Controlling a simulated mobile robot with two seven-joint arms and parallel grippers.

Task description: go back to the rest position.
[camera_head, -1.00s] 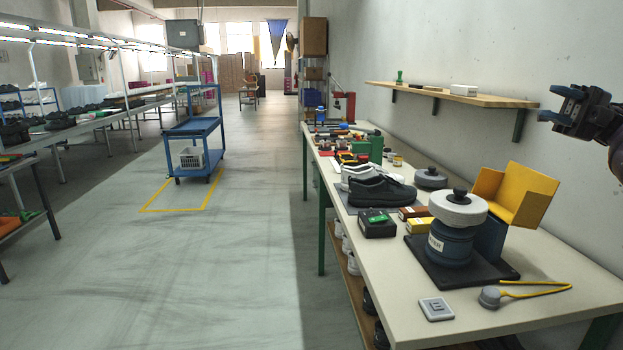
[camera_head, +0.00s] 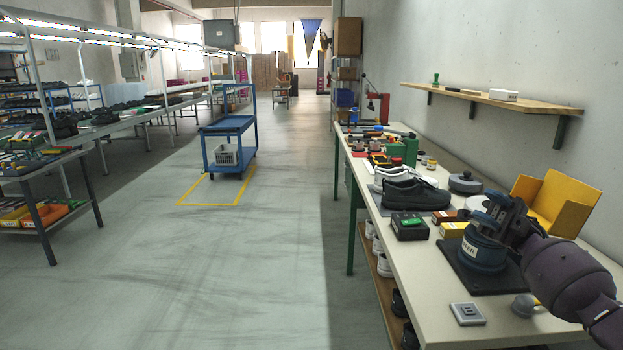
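My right gripper (camera_head: 500,216) shows in the head view at the right. It is in front of the upper part of the blue water pot (camera_head: 482,251) on its black base and hides much of the pot's pale lid (camera_head: 477,203). I cannot tell whether it touches the pot or whether its fingers are open. My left gripper is not in view.
The workbench (camera_head: 437,290) carries black and white shoes (camera_head: 414,194), small boxes (camera_head: 409,226) and a yellow holder (camera_head: 556,204). A wall shelf (camera_head: 500,99) hangs above. A blue cart (camera_head: 229,145) stands in the aisle.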

